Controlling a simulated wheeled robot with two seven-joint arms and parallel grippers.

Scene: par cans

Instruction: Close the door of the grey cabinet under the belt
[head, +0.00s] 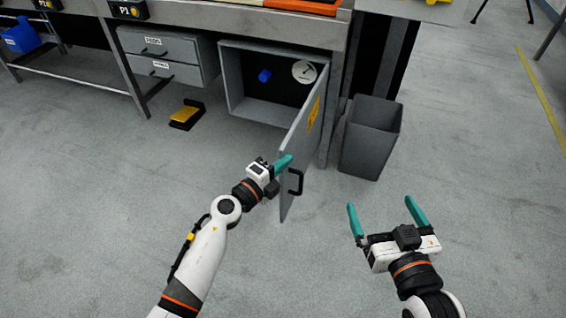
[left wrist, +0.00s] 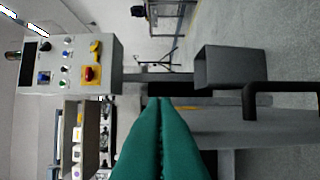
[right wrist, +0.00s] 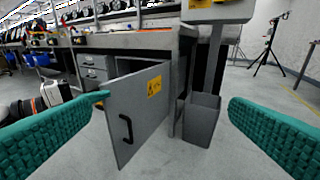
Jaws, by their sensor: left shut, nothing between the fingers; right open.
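The grey cabinet (head: 223,80) stands under the bench, with its door (head: 297,146) swung wide open toward me. The door has a yellow label and a black handle (head: 296,181) on its right face; the handle also shows in the left wrist view (left wrist: 250,100). Inside are a blue object (head: 264,76) and a round white disc (head: 304,71). My left gripper (head: 283,164) is shut and empty, its fingertips at the door's left, inner side near the free edge; I cannot tell whether they touch. My right gripper (head: 386,212) is open and empty, right of the door.
A grey bin (head: 370,138) stands right of the cabinet, by the bench leg. Two drawers (head: 160,57) are left of the cabinet. A yellow and black pedal (head: 187,114) lies on the floor at left. The floor in front is clear.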

